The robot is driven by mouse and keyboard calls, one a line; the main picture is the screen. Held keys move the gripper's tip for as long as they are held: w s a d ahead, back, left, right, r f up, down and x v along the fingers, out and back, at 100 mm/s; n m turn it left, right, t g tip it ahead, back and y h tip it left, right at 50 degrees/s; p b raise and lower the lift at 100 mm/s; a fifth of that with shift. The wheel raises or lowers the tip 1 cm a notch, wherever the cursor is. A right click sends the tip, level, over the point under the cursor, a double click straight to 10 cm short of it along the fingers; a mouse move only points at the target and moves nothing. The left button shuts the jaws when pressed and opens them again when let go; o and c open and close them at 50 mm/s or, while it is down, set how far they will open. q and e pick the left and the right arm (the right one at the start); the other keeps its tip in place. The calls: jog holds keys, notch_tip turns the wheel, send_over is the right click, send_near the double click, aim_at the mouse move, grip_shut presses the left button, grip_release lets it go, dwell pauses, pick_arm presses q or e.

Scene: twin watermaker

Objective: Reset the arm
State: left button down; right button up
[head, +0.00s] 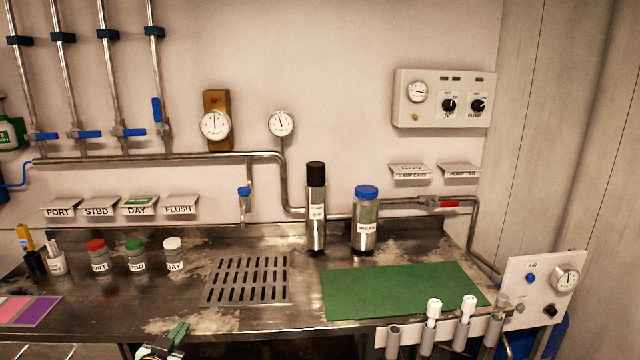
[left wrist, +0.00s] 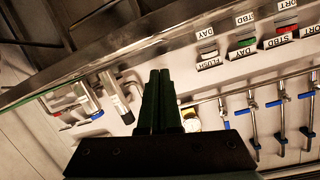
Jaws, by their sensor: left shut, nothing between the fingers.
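My left gripper (head: 178,334) shows at the bottom edge of the head view, in front of the bench's front edge and apart from everything on it. In the left wrist view its two dark fingers (left wrist: 162,78) are together with nothing between them. The rest of my left arm is mostly cut off by the frame. My right gripper is in neither view.
The metal bench holds red-, green- and white-capped jars (head: 135,256), a drain grate (head: 247,280), a black-capped cylinder (head: 316,205), a blue-capped bottle (head: 365,220) and a green mat (head: 400,290). White-capped tubes (head: 433,308) stand at the front right. Pipes and gauges (head: 215,125) line the wall.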

pick_arm(q)
jog(key=s+d+f+g+h, duration=0.15)
jog(key=s+d+f, duration=0.25)
jog(key=s+f, duration=0.4)
jog(key=s+d+f+g+h, duration=0.15)
jog(key=s+d+f, duration=0.25)
jog(key=s+f, duration=0.4)
jog(key=s+d+f+g, duration=0.1)
jog(key=s+d+f, duration=0.1)
jog(key=s, duration=0.7)
jog(key=s+d+f+n+g, duration=0.1)
jog(key=s+d+f+g, duration=0.1)
jog(key=s, duration=0.7)
jog(key=shift+s+d, duration=0.2)
jog(key=shift+d, duration=0.55)
